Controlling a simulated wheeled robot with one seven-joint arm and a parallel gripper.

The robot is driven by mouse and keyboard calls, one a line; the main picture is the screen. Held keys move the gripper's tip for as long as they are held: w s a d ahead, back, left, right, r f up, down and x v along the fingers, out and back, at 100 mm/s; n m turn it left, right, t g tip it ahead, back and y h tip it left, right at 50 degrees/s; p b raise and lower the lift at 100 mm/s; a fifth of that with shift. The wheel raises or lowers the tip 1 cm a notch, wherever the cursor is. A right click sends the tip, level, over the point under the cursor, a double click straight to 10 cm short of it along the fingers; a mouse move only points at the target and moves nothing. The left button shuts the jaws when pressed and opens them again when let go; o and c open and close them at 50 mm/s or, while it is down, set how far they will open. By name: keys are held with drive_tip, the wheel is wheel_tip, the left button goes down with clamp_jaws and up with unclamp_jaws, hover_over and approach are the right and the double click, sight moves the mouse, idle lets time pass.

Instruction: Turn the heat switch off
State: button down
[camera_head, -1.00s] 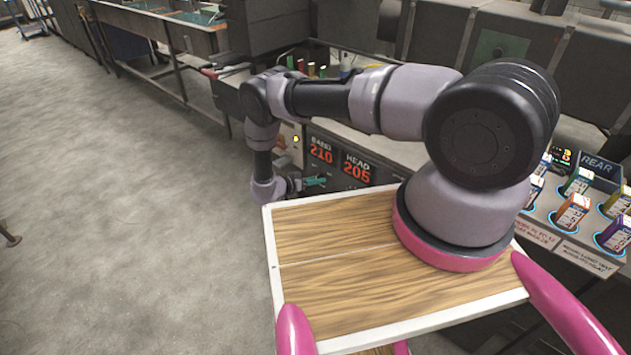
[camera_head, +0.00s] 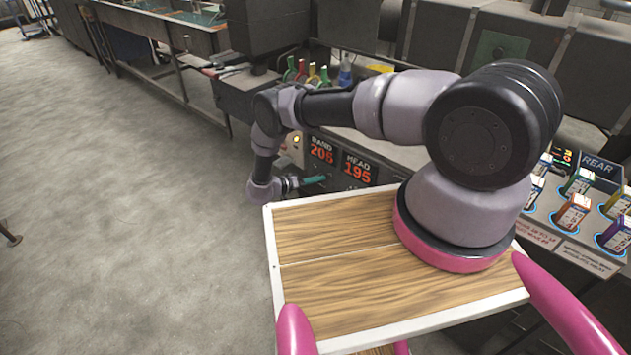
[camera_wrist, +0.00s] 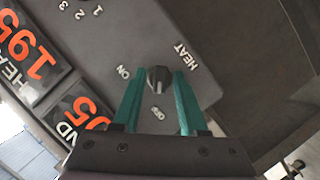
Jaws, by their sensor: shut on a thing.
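The heat switch (camera_wrist: 158,80) is a small dark knob on the grey panel in the wrist view. White lettering around it reads HEAT, ON and OFF; I cannot tell exactly which mark the knob points to. My gripper (camera_wrist: 156,74) has teal fingers on either side of the knob and is shut on it. In the head view my gripper (camera_head: 314,181) is at the panel's front, partly hidden by my wrist, and the knob is not visible there.
A BAND display (camera_head: 322,151) reads 205 and a HEAD display (camera_head: 357,169) reads 195. Coloured-handled items (camera_head: 308,74) stand on the bench behind my arm. Several coloured boxes (camera_head: 573,213) sit at the right by a REAR label. Open floor lies left.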

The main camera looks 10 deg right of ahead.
drive_tip(key=c, duration=0.8)
unclamp_jaws()
drive_tip(key=v, duration=1.1)
